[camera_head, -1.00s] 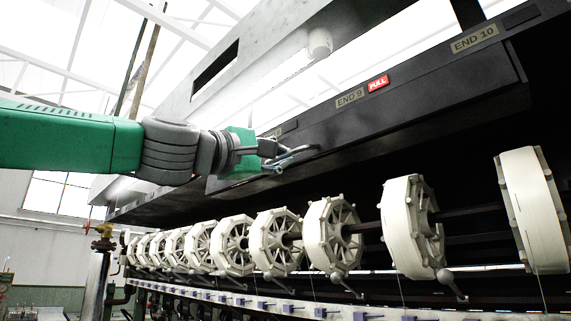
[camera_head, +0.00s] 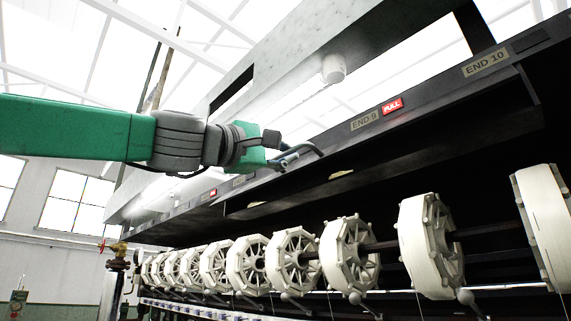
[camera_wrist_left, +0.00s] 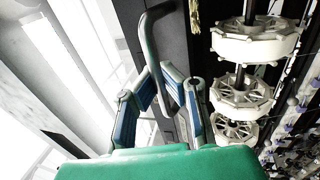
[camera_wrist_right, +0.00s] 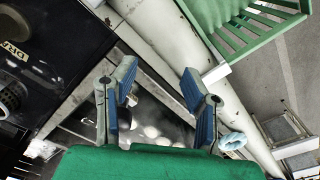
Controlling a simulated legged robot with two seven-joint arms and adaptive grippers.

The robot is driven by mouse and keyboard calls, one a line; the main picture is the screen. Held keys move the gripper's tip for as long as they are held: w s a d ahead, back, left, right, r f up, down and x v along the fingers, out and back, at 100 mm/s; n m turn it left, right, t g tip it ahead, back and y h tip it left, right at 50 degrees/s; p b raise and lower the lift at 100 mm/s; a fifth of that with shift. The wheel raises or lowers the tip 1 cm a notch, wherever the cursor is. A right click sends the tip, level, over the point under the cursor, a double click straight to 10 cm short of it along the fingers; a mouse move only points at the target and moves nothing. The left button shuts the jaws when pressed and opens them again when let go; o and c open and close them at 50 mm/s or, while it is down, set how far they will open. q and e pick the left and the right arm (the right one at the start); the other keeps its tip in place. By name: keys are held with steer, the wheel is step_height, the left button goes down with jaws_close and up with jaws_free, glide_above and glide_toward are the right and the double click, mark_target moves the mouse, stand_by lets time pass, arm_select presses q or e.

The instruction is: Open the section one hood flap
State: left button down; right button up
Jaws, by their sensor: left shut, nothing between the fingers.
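The hood runs diagonally across the head view, with a dark labelled front strip (camera_head: 435,86). A bent grey handle (camera_head: 305,149) stands out from it left of the END 9 label. My left gripper (camera_head: 284,160) is at this handle, shut and empty. In the left wrist view the handle (camera_wrist_left: 147,38) curves up from close to the fingertips; whether they touch cannot be told. Below the strip, a dark recess with pale patches shows, and the flap seems raised. My right gripper (camera_wrist_right: 158,75) is open and empty, seen only in the right wrist view, away from the hood.
A row of cream reels (camera_head: 350,255) hangs on a shaft below the hood. Red PULL labels (camera_head: 392,105) mark the strip. A brass valve (camera_head: 118,250) stands at the left. A green slatted seat (camera_wrist_right: 245,25) is near my right gripper. Space left of the hood is open.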

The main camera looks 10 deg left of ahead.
mark_target(288, 151)
arm_select(q)
steer(key=shift+s+r, duration=0.1)
steer(key=shift+r, duration=0.7)
steer(key=shift+s+r, duration=0.1)
steer(key=shift+r, duration=1.05)
steer(key=shift+d+r, duration=0.2)
steer(key=shift+r, duration=0.3)
steer(key=c, duration=1.9)
jaws_free()
steer(key=shift+c, duration=0.2)
steer(key=shift+o, duration=0.9)
steer(key=shift+w+a+f, duration=0.1)
steer(key=shift+w, duration=0.1)
